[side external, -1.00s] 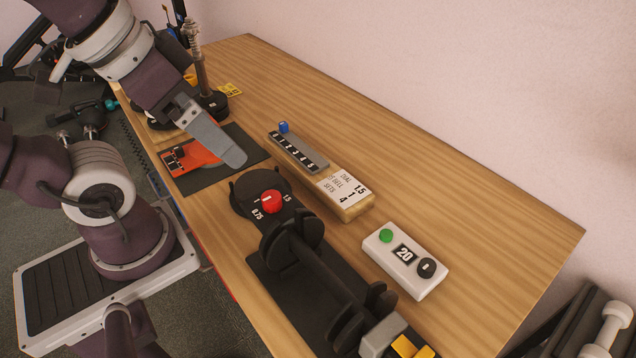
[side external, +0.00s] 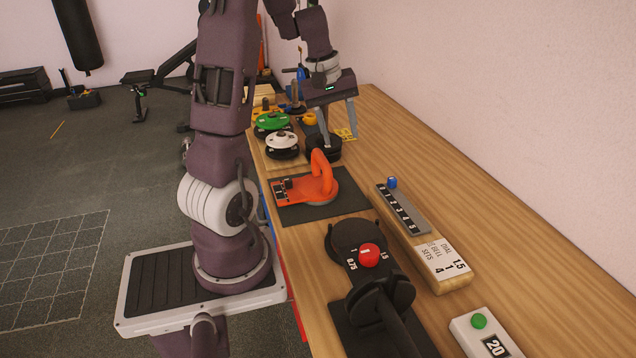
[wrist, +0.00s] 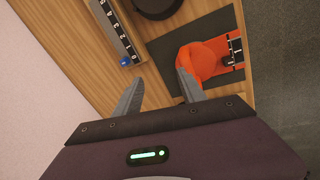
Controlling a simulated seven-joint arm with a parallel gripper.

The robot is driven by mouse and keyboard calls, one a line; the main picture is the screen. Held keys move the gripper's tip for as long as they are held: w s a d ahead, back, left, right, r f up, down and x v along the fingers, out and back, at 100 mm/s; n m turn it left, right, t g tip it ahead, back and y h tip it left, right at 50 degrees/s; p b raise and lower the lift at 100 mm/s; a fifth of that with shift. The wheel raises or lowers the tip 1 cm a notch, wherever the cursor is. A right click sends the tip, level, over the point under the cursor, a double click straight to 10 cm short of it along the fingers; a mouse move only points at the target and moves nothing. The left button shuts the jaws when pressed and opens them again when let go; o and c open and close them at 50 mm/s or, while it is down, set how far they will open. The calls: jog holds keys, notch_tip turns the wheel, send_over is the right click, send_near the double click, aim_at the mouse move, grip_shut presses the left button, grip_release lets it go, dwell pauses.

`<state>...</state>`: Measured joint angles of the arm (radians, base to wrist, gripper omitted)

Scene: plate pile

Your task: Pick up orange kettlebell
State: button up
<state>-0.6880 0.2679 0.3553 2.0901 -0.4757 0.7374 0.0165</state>
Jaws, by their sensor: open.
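In the wrist view the right fingertip of my gripper (wrist: 160,78) overlaps the kettlebell's edge; I see no grasp.
A numbered slider block (side external: 403,208) with a blue knob and a label lies to the right. Green (side external: 272,121) and white (side external: 282,140) weights stand behind. The table's right strip is clear.

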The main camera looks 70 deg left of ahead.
aim_at(320, 155)
jog(key=s+a+f, duration=0.1)
jog(key=a, duration=0.1)
jog(key=s+a+f+n, duration=0.1)
jog(key=a, duration=0.1)
jog(key=s+a+f+n, duration=0.1)
jog(key=a+f, duration=0.1)
jog(key=shift+a+f+g, duration=0.1)
jog(key=shift+g, duration=0.2)
jog(key=f, duration=0.7)
jog(key=shift+w+a, duration=0.1)
jog(key=shift+w, duration=0.3)
grip_shut()
